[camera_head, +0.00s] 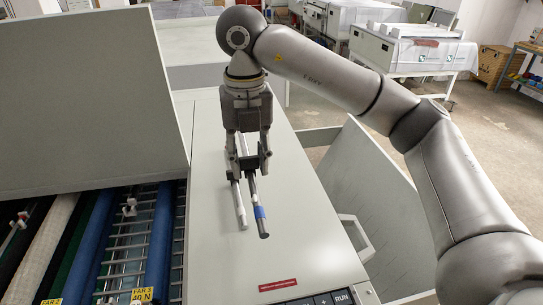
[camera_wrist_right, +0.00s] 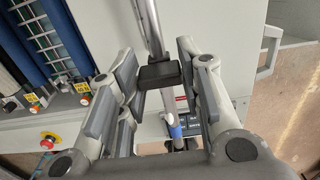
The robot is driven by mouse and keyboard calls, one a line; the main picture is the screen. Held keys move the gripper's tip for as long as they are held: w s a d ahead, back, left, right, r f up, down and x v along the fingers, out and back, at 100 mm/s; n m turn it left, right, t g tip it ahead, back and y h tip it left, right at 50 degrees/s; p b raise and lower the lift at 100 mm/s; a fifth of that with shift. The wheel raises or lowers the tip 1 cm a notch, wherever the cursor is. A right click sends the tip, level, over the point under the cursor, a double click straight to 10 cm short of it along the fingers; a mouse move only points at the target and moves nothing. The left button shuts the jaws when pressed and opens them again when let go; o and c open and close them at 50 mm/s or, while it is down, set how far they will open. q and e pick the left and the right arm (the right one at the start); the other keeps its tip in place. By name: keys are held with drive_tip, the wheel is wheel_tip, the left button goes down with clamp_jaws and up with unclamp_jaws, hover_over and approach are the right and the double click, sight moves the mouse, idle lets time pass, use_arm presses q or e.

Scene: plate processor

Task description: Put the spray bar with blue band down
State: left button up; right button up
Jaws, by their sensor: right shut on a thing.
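The spray bar with the blue band (camera_head: 260,212) is a thin grey rod with a dark end, over the pale top panel of the machine (camera_head: 289,205). My right gripper (camera_head: 250,163) is shut on it at a dark block near its upper part. In the right wrist view, the black block (camera_wrist_right: 160,73) sits between the fingers and the blue band (camera_wrist_right: 174,131) shows beyond it. A second, paler bar (camera_head: 238,203) lies beside it, close and nearly parallel. I cannot tell whether the held bar touches the panel. My left gripper is not in view.
Blue rollers (camera_head: 160,240) and a white roller (camera_head: 42,250) lie in the open bay at left, below a raised grey cover (camera_head: 85,95). A RUN button panel (camera_head: 330,299) and a red label (camera_head: 277,285) are at the front. The panel right of the bars is clear.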

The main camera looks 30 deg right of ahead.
drive_tip(key=w+d+f, duration=0.2)
drive_tip(key=d, duration=0.1)
drive_tip(key=w+d+f+p, duration=0.1)
drive_tip(key=d+f, duration=0.2)
drive_tip(key=w+d+f+p, duration=0.1)
drive_tip(key=w+d+f, duration=0.1)
drive_tip(key=d, duration=0.1)
drive_tip(key=shift+w+f, duration=0.2)
drive_tip(key=shift+w, duration=0.15)
drive_tip(key=shift+w+d+f, duration=0.25)
drive_tip(key=shift+w+f, duration=0.05)
drive_tip(key=shift+f, duration=0.15)
drive_tip(key=f+p, duration=0.2)
drive_tip(key=shift+w+d+f+p, duration=0.1)
drive_tip(key=shift+d+f+p, duration=0.25)
drive_tip(key=shift+d, duration=0.05)
drive_tip(key=shift+f, duration=0.55)
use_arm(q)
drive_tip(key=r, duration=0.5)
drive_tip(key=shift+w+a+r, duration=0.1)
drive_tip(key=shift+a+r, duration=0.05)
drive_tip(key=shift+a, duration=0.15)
use_arm(e)
drive_tip(key=shift+a, duration=0.1)
drive_tip(key=shift+f, duration=0.1)
